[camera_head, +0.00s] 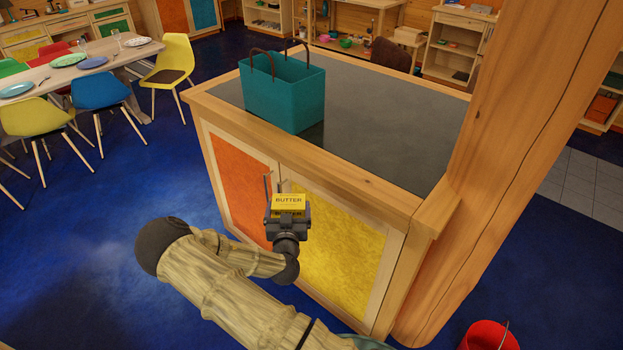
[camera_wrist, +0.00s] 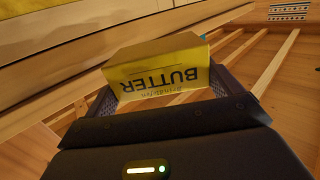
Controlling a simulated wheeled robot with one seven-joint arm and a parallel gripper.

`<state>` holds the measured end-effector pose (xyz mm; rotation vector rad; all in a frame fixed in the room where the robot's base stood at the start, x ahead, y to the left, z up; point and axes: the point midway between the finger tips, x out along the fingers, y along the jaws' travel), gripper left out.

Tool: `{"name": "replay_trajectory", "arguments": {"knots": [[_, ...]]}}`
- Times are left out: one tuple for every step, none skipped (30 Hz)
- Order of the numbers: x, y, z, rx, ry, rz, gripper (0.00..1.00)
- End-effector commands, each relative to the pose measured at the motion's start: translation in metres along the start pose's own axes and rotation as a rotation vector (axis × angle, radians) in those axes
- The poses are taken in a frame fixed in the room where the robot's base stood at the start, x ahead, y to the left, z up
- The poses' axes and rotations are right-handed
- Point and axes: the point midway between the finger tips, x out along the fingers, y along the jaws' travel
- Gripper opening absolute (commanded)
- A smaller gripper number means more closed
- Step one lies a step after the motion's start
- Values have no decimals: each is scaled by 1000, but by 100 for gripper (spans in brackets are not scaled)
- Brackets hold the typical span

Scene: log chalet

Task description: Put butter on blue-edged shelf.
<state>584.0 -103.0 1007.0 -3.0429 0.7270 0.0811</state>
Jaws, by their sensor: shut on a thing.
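The butter (camera_head: 289,201) is a yellow box with dark "BUTTER" lettering. My gripper (camera_head: 289,207) is shut on it and holds it in front of the orange and yellow doors of the wooden counter, below the counter top. In the wrist view the butter (camera_wrist: 160,72) sits between the two fingers of my gripper (camera_wrist: 160,92), its lettering upside down. I cannot make out a blue-edged shelf for certain in either view. Open wooden shelves (camera_head: 455,45) stand at the back right, with no blue edge that I can tell.
A teal bag (camera_head: 285,92) stands on the dark counter top (camera_head: 400,125). A thick wooden post (camera_head: 520,150) rises at the counter's right corner. A red bucket (camera_head: 488,336) is on the floor at lower right. A dining table (camera_head: 60,72) with chairs is at left; blue floor lies between.

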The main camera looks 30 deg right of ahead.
Motion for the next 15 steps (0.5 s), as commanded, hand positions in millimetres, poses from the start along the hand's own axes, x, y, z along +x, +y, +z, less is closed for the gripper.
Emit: {"name": "replay_trajectory", "arguments": {"knots": [[-12,-9,28,-12,-5,-54,61],[-18,-14,40,-13,-5,-84,61],[-27,-21,55,-15,-5,-125,61],[-34,-26,66,-15,-5,-155,61],[-41,-30,77,-17,-4,-184,61],[-51,-34,91,-18,-4,-222,61],[-58,-38,102,-20,-4,-252,61],[-66,-40,112,-22,-5,-280,61],[-76,-43,125,-23,-4,-316,61],[-83,-45,134,-25,-4,-342,61],[-90,-47,142,-25,-4,-366,61],[-99,-48,151,-26,-3,-394,61],[-104,-49,157,-26,-2,-412,61],[-109,-50,162,-26,0,-428,61],[-114,-51,166,-25,1,-446,61]]}}
